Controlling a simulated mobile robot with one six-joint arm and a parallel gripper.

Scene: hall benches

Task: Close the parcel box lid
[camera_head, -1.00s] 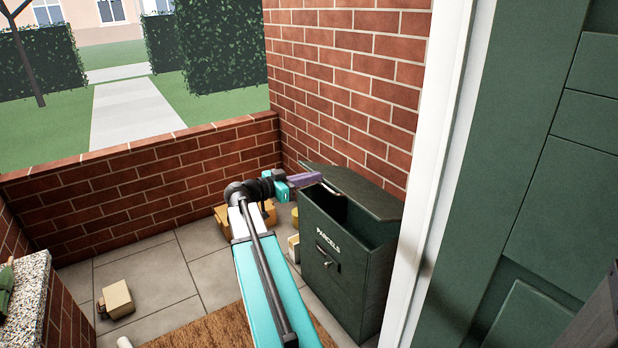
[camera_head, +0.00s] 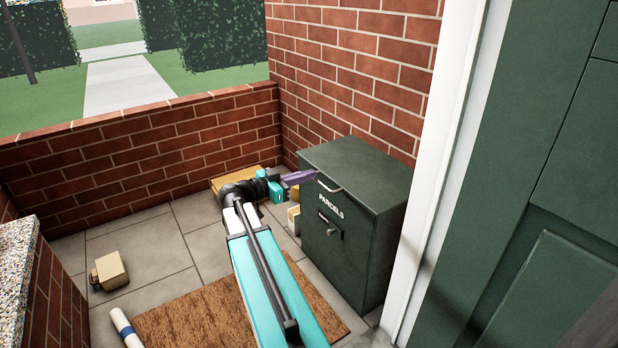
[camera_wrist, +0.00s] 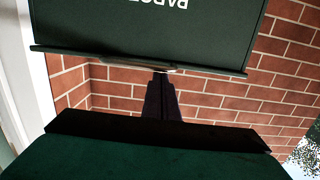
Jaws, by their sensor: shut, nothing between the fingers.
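The dark green parcel box (camera_head: 345,255), marked PARCELS, stands against the brick wall. Its lid (camera_head: 355,168) lies flat across the top, with no opening visible. A pale curved handle (camera_head: 330,187) is at the lid's front edge. My gripper (camera_head: 313,174), with purple fingers, is shut and empty at the lid's front edge, close to the handle. In the wrist view the box front is upside down; the dark fingers (camera_wrist: 161,92) reach toward the handle (camera_wrist: 160,67) at the lid edge. I cannot tell whether they touch it.
Cardboard parcels (camera_head: 228,180) lie behind my arm, left of the box. A small carton (camera_head: 110,271) sits on the paving. A doormat (camera_head: 190,325) and a white roll (camera_head: 125,328) are in front. The green door (camera_head: 530,200) and white frame (camera_head: 440,170) bound the right.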

